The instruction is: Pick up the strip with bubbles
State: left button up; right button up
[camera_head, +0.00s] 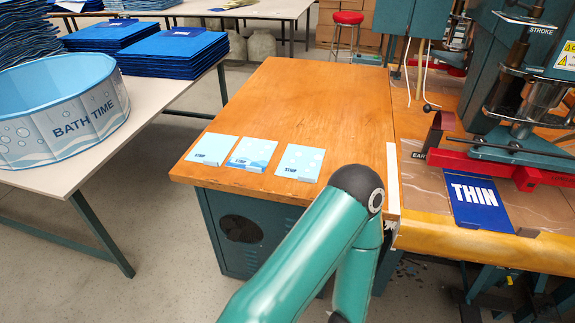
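Three light blue cards marked STRIP lie flat in a row near the front left corner of the wooden bench top (290,105). The right strip (303,158) shows faint pale round spots that look like bubbles. The middle strip (251,153) has a wave-like pattern in darker blue. The left strip (213,147) looks mostly plain pale blue. A teal arm of mine reaches up from the bottom, its dark joint close to the right strip in the picture but not covering it. Neither of my grippers is in view.
A welding press (520,90) stands at the right, with a blue sheet marked THIN (477,200) at its front. A table at the left holds a round BATH TIME tub (62,115) and stacked blue sheets (172,57). A red stool (347,18) stands behind the bench, whose middle is clear.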

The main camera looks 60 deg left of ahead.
aim_at(302, 164)
jog(key=z, duration=1.35)
jog(key=i, duration=0.1)
jog(key=u, duration=2.7)
jog(key=i, duration=0.55)
